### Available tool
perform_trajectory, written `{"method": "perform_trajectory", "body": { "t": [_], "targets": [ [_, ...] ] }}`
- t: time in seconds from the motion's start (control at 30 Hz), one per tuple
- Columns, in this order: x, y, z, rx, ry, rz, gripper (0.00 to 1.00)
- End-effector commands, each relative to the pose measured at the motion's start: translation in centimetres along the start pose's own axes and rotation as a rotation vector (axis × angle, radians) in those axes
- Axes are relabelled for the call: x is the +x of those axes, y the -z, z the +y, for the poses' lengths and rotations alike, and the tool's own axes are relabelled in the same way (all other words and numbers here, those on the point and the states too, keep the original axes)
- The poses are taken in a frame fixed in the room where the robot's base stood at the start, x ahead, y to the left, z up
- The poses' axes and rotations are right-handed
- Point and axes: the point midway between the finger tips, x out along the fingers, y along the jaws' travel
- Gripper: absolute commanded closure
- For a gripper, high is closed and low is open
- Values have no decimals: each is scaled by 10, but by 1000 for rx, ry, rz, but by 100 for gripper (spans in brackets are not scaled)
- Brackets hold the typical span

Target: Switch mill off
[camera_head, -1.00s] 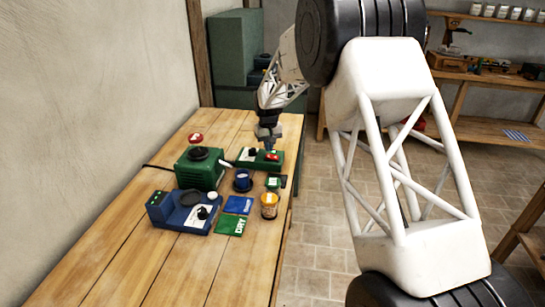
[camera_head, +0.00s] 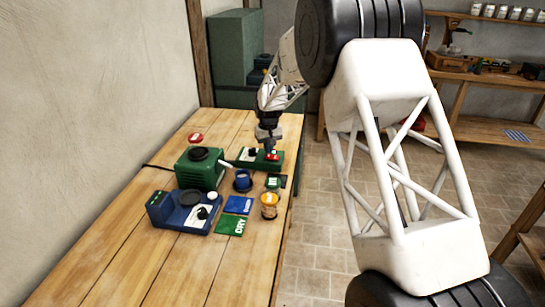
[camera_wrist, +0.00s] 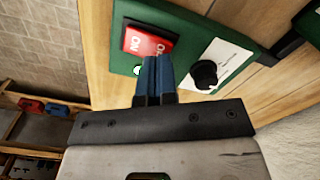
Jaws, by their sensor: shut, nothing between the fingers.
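The green control panel (camera_head: 246,164) lies on the bench beside the green mill (camera_head: 198,172). In the wrist view, the panel (camera_wrist: 126,12) carries a red rocker switch (camera_wrist: 140,42) marked ON at one end; the other end's lettering is partly covered. A black knob (camera_wrist: 205,74) sits on a white dial plate, and a small lamp near the rocker glows green. My gripper (camera_wrist: 158,62) is shut and empty, its blue fingertips over the partly lettered end of the rocker. I cannot tell whether they touch it. In the head view, my gripper (camera_head: 270,152) is right above the panel.
A blue device (camera_head: 182,212) with a dial stands nearer on the bench. A blue cup (camera_head: 242,181), a jar with an orange lid (camera_head: 269,206) and blue and green cards lie around it. The bench's front left is clear.

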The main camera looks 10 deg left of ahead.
Motion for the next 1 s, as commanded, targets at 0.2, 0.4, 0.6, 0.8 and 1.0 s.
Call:
{"method": "perform_trajectory", "body": {
  "t": [0.2, 0.4, 0.6, 0.8, 1.0],
  "targets": [
    [2, 0, 0, 0, 0, 0, 100],
    [5, 0, 0, 0, 0, 0, 100],
    [7, 0, 0, 0, 0, 0, 100],
    [9, 0, 0, 0, 0, -1, 100],
    [11, 0, 0, 0, 0, -1, 100]
  ]
}}
